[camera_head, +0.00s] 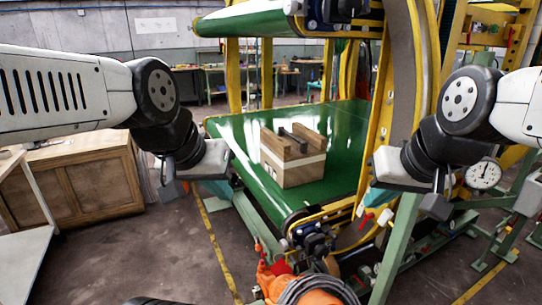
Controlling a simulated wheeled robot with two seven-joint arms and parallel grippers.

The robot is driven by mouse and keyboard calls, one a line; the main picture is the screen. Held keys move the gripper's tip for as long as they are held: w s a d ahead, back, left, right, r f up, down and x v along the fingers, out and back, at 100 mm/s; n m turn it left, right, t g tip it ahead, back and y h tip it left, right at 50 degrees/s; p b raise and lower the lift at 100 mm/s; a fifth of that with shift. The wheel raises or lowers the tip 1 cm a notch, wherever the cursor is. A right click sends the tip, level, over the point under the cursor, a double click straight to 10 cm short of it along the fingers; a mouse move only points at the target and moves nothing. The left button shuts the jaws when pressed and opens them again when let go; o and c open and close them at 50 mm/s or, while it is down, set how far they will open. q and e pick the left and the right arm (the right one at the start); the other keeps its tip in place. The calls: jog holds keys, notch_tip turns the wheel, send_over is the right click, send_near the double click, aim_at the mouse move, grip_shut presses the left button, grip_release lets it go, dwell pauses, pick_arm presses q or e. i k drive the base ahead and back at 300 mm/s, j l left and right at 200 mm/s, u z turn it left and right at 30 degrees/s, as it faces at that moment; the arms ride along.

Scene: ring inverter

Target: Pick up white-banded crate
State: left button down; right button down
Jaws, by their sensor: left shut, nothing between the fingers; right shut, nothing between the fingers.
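The white-banded crate (294,169) is a brown wooden box with a white band around its upper part. It sits on the green conveyor belt (347,127), near the belt's front end. A dark bar (300,137) shows between the wooden pieces on its top. My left gripper (222,186) is shut and empty, to the left of the crate and apart from it. My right gripper (372,198) is shut and empty, to the right of the crate beside the yellow ring frame. The crate's far sides are hidden.
The yellow ring frame (398,80) stands close by my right arm. An upper green belt (243,20) hangs over the conveyor. A round dial (483,174) is at the right. A wooden cabinet (80,182) stands at the left. Orange machinery (285,284) is at the front.

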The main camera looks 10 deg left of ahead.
aim_at(298, 157)
jog(key=i+j, duration=0.1)
jog(key=j, duration=1)
jog(key=i+j+z, duration=0.1)
jog(key=j, duration=0.4)
jog(key=i+j, duration=0.2)
jog(key=j, duration=0.2)
jog(key=i+j+z, duration=0.1)
jog(key=j, duration=0.25)
jog(key=i+j, duration=0.2)
jog(key=j, duration=0.2)
jog(key=i+l, duration=0.15)
jog(key=i, duration=0.25)
jog(key=i+l+z, duration=0.1)
jog(key=i, duration=0.3)
